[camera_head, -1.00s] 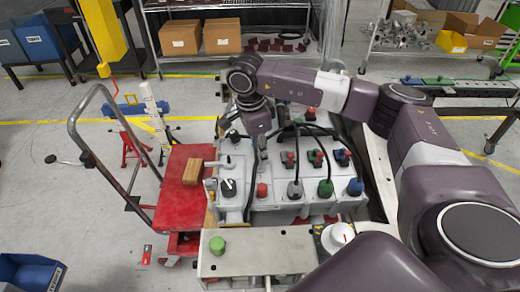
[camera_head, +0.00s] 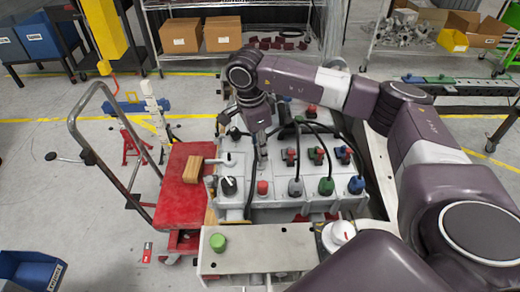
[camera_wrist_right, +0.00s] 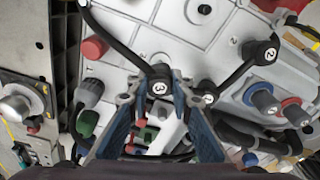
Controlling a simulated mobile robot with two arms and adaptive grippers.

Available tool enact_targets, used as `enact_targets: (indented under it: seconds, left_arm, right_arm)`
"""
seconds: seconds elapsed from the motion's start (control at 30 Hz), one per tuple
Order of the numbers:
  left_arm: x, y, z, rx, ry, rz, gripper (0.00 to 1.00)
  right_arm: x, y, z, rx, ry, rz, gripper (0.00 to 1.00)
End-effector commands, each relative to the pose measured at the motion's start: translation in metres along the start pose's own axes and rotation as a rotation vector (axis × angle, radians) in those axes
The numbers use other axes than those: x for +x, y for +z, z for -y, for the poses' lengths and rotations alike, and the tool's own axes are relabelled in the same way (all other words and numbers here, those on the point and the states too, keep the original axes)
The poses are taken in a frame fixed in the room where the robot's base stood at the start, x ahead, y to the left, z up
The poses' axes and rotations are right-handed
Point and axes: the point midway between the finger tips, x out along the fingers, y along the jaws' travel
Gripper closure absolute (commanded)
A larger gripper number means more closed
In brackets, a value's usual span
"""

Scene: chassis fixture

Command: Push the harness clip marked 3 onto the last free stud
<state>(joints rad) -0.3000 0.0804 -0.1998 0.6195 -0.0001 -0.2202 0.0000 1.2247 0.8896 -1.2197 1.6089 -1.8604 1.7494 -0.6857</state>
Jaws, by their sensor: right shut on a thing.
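My right gripper (camera_head: 263,155) is over the white fixture (camera_head: 279,203), pointing down. In the right wrist view its two blue fingers (camera_wrist_right: 160,100) are shut on a black harness clip marked 3 (camera_wrist_right: 160,88), with a black cable running from it. A red stud (camera_head: 262,188) without a clip's number showing stands in the front row; a red stud also shows in the wrist view (camera_wrist_right: 95,47). The clip appears above the fixture's surface, but its exact height is unclear. My left gripper is not in view.
The same row holds a black knob (camera_head: 228,186), a grey one (camera_head: 294,187), a green one (camera_head: 326,186) and a blue one (camera_head: 356,185). Black cables arch over the fixture. A red cart (camera_head: 182,215) with a wooden block (camera_head: 192,169) stands left.

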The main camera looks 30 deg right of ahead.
Motion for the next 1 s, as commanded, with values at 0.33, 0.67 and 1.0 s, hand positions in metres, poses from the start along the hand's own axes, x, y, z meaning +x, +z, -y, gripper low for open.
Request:
enact_targets:
  seconds: [0.33,0.67,1.0]
  left_arm:
    - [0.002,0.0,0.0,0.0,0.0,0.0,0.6]
    - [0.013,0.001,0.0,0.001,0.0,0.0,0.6]
    - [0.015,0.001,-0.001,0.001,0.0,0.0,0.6]
  right_arm:
    - [0.002,0.0,0.0,0.0,0.0,0.0,0.93]
    - [0.015,0.002,0.0,0.0,0.001,0.0,0.93]
    - [0.019,0.002,0.0,0.0,0.0,0.0,0.93]
